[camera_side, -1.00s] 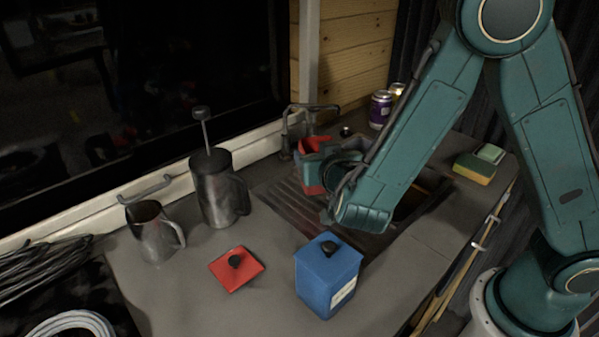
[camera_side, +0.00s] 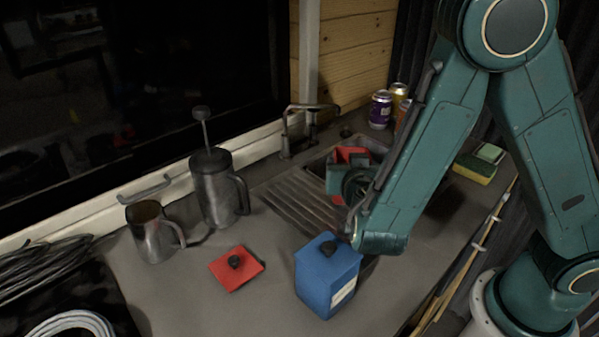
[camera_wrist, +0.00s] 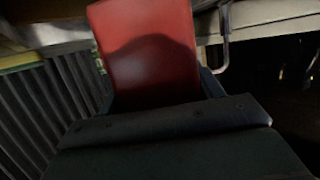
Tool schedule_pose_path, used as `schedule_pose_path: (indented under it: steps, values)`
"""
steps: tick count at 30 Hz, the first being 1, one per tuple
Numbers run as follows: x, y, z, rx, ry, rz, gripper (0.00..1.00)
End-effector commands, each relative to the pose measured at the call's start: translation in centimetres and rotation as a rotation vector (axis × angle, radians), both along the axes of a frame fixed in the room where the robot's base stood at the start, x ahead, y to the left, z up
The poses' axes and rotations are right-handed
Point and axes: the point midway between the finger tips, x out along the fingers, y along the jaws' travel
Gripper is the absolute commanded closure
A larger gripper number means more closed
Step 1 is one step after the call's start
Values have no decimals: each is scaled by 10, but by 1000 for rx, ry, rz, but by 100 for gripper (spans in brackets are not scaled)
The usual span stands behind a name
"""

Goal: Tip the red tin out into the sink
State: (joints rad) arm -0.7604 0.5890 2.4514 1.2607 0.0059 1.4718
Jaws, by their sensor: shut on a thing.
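The red tin (camera_side: 350,155) is at my gripper (camera_side: 349,180), over the sink (camera_side: 372,146) in the side view. It is partly hidden behind my gripper and wrist. In the wrist view the tin (camera_wrist: 150,50) fills the upper middle, and my gripper is shut on it. The tin appears tilted there. I cannot see its opening or its contents. The red lid (camera_side: 237,268) with a black knob lies apart on the counter at the front.
A blue lidded tin (camera_side: 327,278) stands near my forearm. A steel press (camera_side: 216,190) and a steel jug (camera_side: 152,235) stand left of the ribbed drainer (camera_side: 300,203). The tap (camera_side: 300,130) rises behind.

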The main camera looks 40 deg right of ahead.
Motion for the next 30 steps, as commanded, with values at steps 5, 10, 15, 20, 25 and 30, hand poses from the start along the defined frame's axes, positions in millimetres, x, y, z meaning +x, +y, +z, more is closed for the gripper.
schedule_pose_path:
  steps: [5, 10, 15, 20, 25, 30]
  values:
    - [1, -5, 0, 48, 10, -2, 73]
    - [3, -12, -2, 129, 29, -4, 73]
    - [6, -22, 2, 239, 51, -5, 73]
    - [8, -31, 8, 339, 76, -4, 73]
    - [11, -41, 0, 437, 109, -7, 73]
    - [13, -52, -4, 537, 134, -7, 73]
